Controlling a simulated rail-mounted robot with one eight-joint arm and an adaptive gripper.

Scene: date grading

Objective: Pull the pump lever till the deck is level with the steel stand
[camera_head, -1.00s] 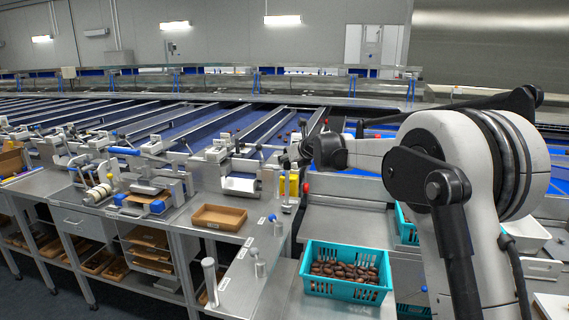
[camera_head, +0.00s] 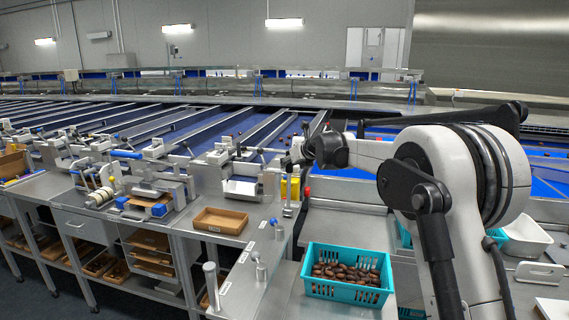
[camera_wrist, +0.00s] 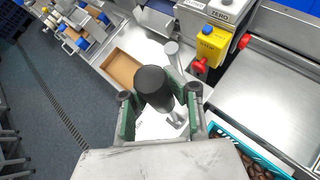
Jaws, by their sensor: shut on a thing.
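My gripper (camera_wrist: 160,96) is shut on the black round grip of the pump lever (camera_wrist: 153,80) in the wrist view. A green-padded finger stands on each side of the grip. In the head view my gripper (camera_head: 291,161) is small, above the right end of the steel bench, and the lever is hard to make out there. A flat steel surface (camera_head: 345,228) lies right of the bench, and a lower one (camera_head: 282,300) bears the teal crate. I cannot tell which of these is the deck or the steel stand, or whether they are level.
A teal crate of dates (camera_head: 318,290) stands at the front. A brown tray (camera_head: 219,229) and steel posts (camera_head: 211,285) are on the bench. The steel surface at right (camera_wrist: 262,95) is bare.

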